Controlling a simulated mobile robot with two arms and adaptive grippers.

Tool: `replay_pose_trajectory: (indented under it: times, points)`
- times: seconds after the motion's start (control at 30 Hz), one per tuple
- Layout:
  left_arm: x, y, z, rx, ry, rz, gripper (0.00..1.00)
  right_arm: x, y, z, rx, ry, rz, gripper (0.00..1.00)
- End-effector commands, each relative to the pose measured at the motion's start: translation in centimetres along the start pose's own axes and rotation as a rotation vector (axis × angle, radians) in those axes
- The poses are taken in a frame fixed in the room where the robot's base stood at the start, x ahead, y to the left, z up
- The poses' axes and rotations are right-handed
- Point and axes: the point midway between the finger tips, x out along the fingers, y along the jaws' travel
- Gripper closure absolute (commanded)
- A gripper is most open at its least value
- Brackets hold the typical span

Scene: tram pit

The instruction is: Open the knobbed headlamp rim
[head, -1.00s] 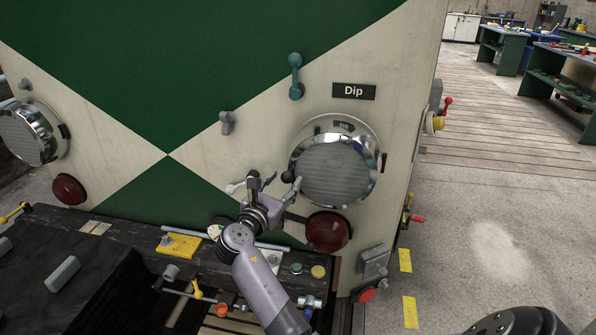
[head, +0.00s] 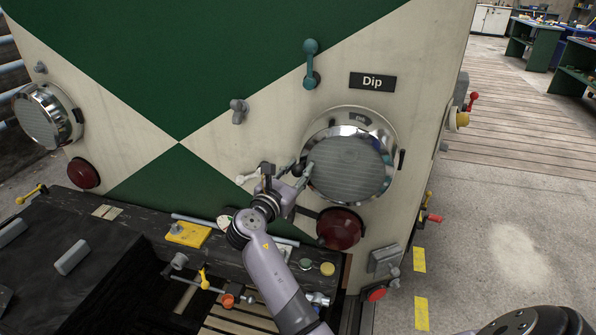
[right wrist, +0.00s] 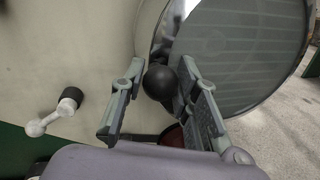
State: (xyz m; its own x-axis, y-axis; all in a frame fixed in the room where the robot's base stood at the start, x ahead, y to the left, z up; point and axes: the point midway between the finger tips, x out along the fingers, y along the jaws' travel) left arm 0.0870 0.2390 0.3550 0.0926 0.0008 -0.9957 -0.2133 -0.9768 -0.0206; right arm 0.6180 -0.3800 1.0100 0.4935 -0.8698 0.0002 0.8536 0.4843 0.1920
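The headlamp (head: 347,167) under the "Dip" sign has a shiny chrome rim (head: 335,122) and ribbed glass; the rim lies against the panel. A round black knob (right wrist: 160,82) sits at the rim's left edge, largely hidden by my gripper in the head view. My right gripper (head: 285,172) is at that left edge. In the right wrist view the gripper (right wrist: 165,100) is open, with its fingers on either side of the knob; the knob looks nearer the right finger, and contact cannot be told. My left gripper is out of view.
A white lever (head: 247,178) is just left of my gripper. A red lamp (head: 340,228) is below the headlamp and a teal lever (head: 310,65) above it. A second headlamp (head: 42,117) is at far left.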

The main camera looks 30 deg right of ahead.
Motion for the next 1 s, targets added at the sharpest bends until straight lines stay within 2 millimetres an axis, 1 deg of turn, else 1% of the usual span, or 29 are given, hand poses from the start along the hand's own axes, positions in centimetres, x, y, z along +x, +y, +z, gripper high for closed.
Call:
replay_pose_trajectory:
  times: [0.03, 0.37, 0.83, 1.0]
  points:
    - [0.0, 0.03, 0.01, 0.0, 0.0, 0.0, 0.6, 0.04, -0.09, -0.01, 0.0, 0.0, -0.003, 0.77]
    - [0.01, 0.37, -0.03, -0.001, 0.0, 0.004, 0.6, 0.07, -0.11, -0.01, -0.001, 0.0, -0.003, 0.99]
    - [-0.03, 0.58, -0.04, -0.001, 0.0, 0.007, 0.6, 0.09, -0.13, 0.02, -0.001, -0.001, -0.003, 1.0]
    - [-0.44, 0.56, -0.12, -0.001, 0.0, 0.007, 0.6, 0.05, 0.07, 0.05, -0.002, 0.003, 0.012, 1.0]
